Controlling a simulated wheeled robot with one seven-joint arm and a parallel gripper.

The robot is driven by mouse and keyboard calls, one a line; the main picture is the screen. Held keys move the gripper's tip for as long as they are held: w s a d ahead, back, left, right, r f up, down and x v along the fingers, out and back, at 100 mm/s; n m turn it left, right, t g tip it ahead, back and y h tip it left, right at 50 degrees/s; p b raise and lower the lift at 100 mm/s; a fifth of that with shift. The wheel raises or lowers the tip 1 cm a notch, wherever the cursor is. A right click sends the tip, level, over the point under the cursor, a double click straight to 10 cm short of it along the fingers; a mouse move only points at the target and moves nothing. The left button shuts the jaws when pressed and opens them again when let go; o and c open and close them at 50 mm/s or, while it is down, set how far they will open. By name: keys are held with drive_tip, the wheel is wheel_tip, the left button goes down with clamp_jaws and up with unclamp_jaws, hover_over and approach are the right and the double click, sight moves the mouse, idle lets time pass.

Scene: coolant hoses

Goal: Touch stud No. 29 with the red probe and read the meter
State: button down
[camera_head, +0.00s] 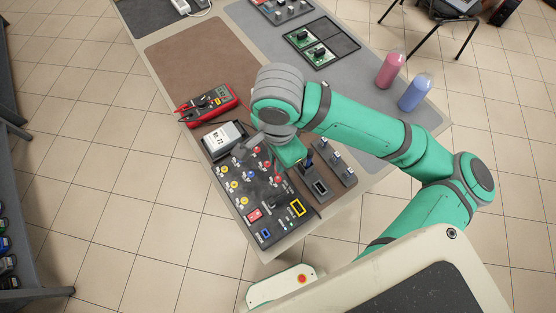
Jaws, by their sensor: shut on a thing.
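The red multimeter (207,105) lies on the brown mat; its reading is too small to make out. The black panel (236,212) carries rows of small studs, with yellow ones (243,201) to the left and red ones (257,150) to the right. Their numbers are too small to read, so I cannot tell which is No. 29. My gripper (271,151) is over the panel's upper right part, largely hidden by my wrist. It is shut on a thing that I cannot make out. I cannot pick out the red probe or tell whether anything touches a stud.
A white display box (224,138) with dark print stands between the meter and the panel. Dark blocks (335,152) stand right of my gripper. Green boards in a black tray (340,43), a pink bottle (389,70) and a blue bottle (414,93) are farther back. The brown mat's middle is clear.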

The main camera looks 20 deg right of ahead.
drive_tip(key=shift+r, duration=2.3)
idle(0.4)
